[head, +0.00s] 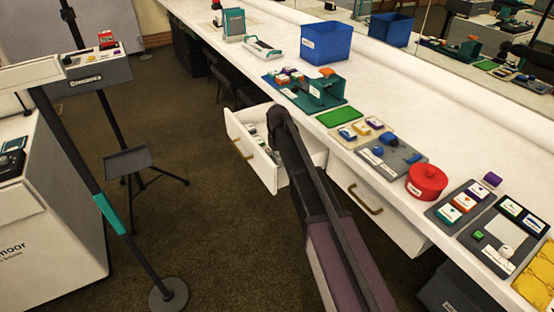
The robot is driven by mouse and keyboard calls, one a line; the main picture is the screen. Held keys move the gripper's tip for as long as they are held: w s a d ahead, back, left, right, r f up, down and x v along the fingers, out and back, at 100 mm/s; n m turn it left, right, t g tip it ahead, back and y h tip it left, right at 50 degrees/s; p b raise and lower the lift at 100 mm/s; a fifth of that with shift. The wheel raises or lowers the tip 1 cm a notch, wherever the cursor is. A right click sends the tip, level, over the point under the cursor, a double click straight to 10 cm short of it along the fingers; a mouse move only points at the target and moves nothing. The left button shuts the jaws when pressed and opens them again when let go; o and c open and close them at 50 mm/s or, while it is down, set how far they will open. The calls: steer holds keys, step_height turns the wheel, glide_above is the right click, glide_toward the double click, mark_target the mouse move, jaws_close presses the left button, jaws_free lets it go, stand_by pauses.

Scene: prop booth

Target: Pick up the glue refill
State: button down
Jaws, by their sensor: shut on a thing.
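I cannot pick out the glue refill in the head view. An open white drawer (248,150) under the long counter holds several small pale and greenish items (262,143), too small to name. My dark arm reaches up from the bottom of the picture across this drawer and covers part of its inside. My gripper's fingers do not show; the arm's far end is at the drawer and hides what lies behind it.
The white counter (420,125) carries a blue bin (326,42), a green device (320,92), a red round container (427,181) and several trays of small boxes. A second drawer (378,205) sits right of my arm. A stand (155,180) is left; bare carpet (215,215) lies between.

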mark_target(278, 157)
steer(key=shift+r+p, duration=4.15)
steer(key=shift+r, duration=0.25)
step_height(278, 157, up, 16)
steer(key=p, duration=1.6)
steer(key=shift+a, duration=0.15)
